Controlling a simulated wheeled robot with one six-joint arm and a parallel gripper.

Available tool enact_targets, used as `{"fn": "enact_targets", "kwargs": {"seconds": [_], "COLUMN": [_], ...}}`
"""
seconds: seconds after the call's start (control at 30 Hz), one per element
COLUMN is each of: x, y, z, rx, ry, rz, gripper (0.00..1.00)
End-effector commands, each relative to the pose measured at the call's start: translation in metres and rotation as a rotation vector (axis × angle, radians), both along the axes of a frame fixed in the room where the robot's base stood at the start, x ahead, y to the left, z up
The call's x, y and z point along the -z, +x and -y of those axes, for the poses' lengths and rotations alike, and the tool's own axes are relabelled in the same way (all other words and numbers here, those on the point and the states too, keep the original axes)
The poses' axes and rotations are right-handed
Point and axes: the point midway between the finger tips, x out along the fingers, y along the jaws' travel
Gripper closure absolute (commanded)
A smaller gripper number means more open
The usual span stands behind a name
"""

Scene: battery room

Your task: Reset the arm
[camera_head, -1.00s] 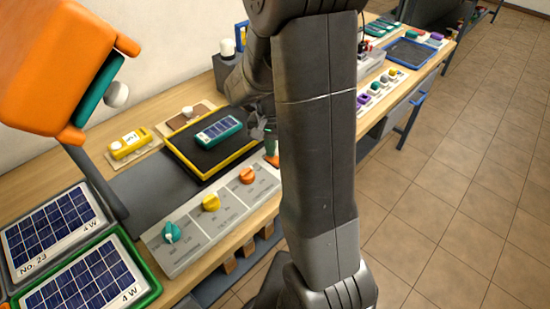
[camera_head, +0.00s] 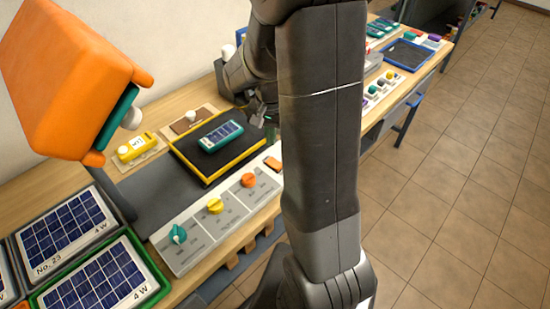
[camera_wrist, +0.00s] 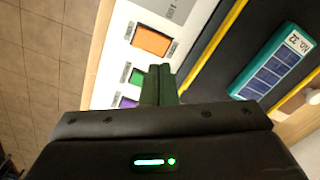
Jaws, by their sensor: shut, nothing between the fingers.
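My arm stands upright across the middle of the head view and bends over the bench. My gripper (camera_head: 262,117) is partly hidden behind the arm, to the right of the black tray with the yellow rim (camera_head: 236,172). In the wrist view my gripper (camera_wrist: 160,72) is shut and empty, above the white panel (camera_wrist: 118,42) with an orange rectangular button (camera_wrist: 152,40) and a green button (camera_wrist: 136,75). A teal solar device (camera_head: 220,136) lies in the black tray. It also shows at the right of the wrist view (camera_wrist: 270,65), marked No. 32.
A control panel with teal, yellow and orange knobs (camera_head: 215,207) lies at the bench front. Solar panels (camera_head: 95,283) lie at lower left. A large orange lamp-like body (camera_head: 65,75) overhangs the left. The tiled floor (camera_head: 450,200) at right is clear.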

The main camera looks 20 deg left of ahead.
Motion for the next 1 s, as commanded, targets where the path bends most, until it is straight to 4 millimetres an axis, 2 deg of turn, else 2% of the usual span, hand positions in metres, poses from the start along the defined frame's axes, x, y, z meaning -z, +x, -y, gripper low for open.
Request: {"fn": "enact_targets", "kwargs": {"seconds": [0.47,0.67,1.0], "x": [0.004,0.021,0.061], "y": [0.000,0.000,0.000], "z": [0.000,0.000,0.000], "rx": [0.000,0.000,0.000], "ry": [0.000,-0.001,-0.001], "rz": [-0.001,-0.001,-0.002], "gripper": [1.00,1.00,1.00]}}
